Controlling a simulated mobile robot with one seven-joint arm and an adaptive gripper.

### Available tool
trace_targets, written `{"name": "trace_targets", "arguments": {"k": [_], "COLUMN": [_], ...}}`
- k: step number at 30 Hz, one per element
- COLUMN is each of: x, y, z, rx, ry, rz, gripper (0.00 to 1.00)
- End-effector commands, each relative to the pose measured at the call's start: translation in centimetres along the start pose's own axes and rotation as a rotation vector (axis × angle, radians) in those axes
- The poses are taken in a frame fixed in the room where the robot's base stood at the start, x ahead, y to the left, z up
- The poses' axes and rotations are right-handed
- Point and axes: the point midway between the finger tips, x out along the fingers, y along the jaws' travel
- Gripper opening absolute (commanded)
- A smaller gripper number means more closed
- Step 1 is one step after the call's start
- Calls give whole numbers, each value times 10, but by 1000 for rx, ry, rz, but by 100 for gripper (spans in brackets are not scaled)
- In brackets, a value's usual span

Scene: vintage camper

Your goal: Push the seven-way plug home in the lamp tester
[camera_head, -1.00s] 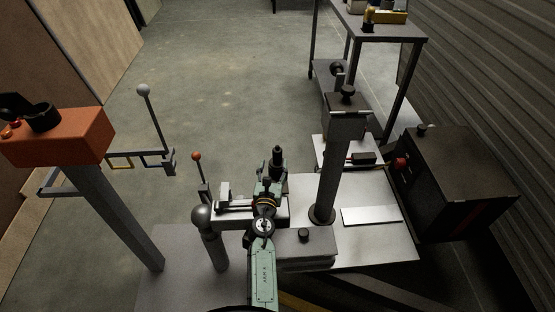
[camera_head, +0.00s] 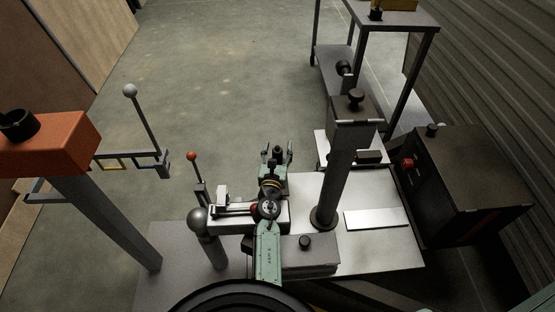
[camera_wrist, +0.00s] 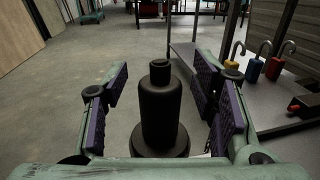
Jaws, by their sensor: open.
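My gripper (camera_head: 277,148) is open in the middle of the head view, with its two fingers spread. In the wrist view the purple finger pads of my gripper (camera_wrist: 161,88) stand on either side of a black stepped cylinder (camera_wrist: 160,112) with a wide flange at its base. It appears to be the plug, though its contacts do not show. A gap shows between each pad and the cylinder. In the head view the cylinder (camera_head: 277,153) is small and dark between the fingers. I cannot tell which unit is the lamp tester, nor how far the plug is seated.
A thick grey post (camera_head: 343,180) rises close to the right of my arm. A ball-topped post (camera_head: 206,240) and a red-knobbed lever (camera_head: 192,158) stand to the left. A dark box (camera_head: 475,185) with a red knob is at the right. Open floor (camera_head: 230,80) lies beyond.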

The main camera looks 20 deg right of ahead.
Motion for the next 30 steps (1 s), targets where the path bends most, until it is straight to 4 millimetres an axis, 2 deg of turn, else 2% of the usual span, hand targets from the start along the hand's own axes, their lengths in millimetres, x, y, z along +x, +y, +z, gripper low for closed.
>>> {"name": "trace_targets", "arguments": {"k": [3,26,30], "x": [0,0,0], "y": [0,0,0], "z": [0,0,0], "rx": [0,0,0], "ry": [0,-1,-1], "rz": [0,0,1], "gripper": [52,1,0]}}
